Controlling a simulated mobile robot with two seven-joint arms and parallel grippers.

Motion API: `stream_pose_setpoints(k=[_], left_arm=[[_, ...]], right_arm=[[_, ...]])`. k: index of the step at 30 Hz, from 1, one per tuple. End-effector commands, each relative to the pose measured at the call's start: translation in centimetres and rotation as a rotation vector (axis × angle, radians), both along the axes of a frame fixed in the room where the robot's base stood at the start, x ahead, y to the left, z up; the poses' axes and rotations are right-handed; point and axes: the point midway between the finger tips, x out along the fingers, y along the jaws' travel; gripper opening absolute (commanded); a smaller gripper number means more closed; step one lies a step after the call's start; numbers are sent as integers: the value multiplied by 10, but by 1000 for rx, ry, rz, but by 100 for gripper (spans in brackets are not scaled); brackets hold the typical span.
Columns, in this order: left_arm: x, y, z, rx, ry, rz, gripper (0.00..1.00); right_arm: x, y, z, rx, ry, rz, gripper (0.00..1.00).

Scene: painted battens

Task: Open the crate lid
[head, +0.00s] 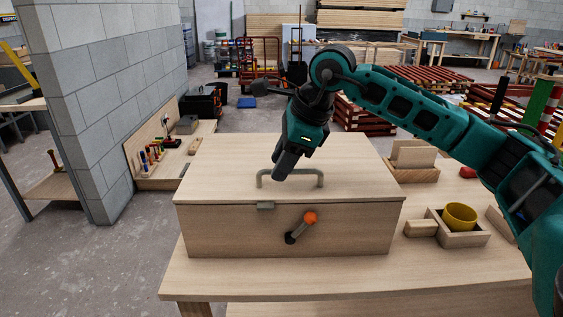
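A pale wooden crate (240,232) stands on the workbench, and its lid (225,165) lies flat and closed on top. A grey-green bar handle (305,172) is fixed on the lid near the front edge. A small grey catch plate (265,205) sits at the lid's front edge. On the crate front a lever with an orange knob (310,218) points up and right from a dark pivot. My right gripper (281,172) points down at the handle's middle and hides part of it. Contact and finger gap are unclear. My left gripper is out of view.
Right of the crate, the workbench (440,265) carries a wooden tray (463,239) with a yellow cup (460,216), a wooden holder (411,171) and a red object (467,172). A grey block wall (110,90) stands at left. The bench's front strip is clear.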

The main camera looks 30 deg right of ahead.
Motion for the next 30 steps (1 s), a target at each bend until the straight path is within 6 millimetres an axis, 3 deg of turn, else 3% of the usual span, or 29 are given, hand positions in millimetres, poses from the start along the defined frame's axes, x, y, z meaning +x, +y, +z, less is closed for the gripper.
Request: stream_pose_setpoints(k=[10, 22, 30], left_arm=[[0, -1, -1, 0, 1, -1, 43], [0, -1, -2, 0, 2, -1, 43], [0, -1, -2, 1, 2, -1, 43]], right_arm=[[2, 1, -4, 0, -1, 1, 38], [1, 1, -4, 0, 0, 0, 0], [1, 1, -4, 0, 0, 0, 0]])
